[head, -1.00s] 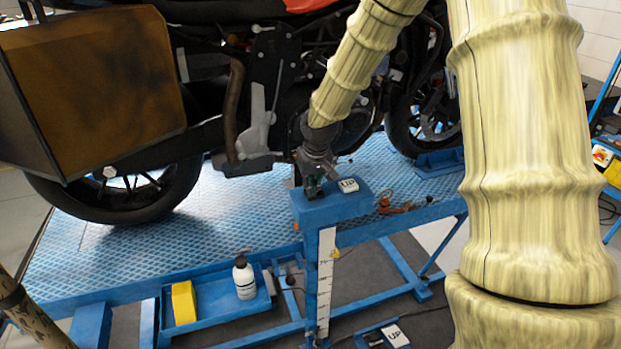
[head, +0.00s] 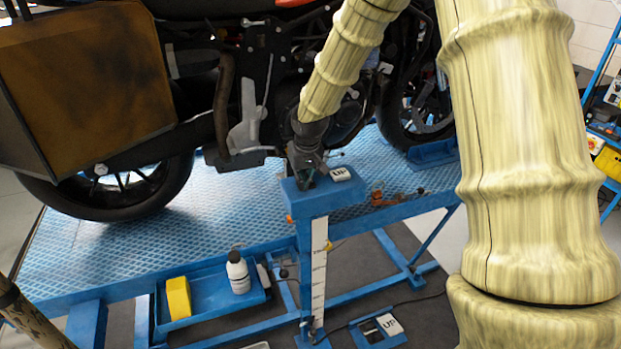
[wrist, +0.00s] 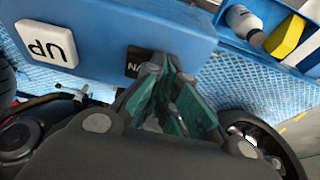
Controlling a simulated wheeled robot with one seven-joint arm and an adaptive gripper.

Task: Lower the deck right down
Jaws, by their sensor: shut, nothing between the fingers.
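The blue deck (head: 95,250) of the lift carries a motorcycle (head: 245,90) and stands above the floor. A blue control box (head: 325,197) on a post has a white UP button (head: 340,174); it also shows in the wrist view (wrist: 48,42). A dark button marked with a partly hidden word ending in N (wrist: 133,66) sits beside my fingertips in the wrist view. My gripper (wrist: 165,75) is shut and empty, its tips at that button and covering part of it. I cannot tell if they touch or press it. In the head view my gripper (head: 306,182) is over the box.
A white scale strip (head: 319,270) runs down the post. A tray under the deck holds a white bottle (head: 238,272) and a yellow block (head: 178,297). A foot pedal with an UP label (head: 390,325) lies on the floor. Small red and orange items (head: 378,198) lie on the deck's near edge.

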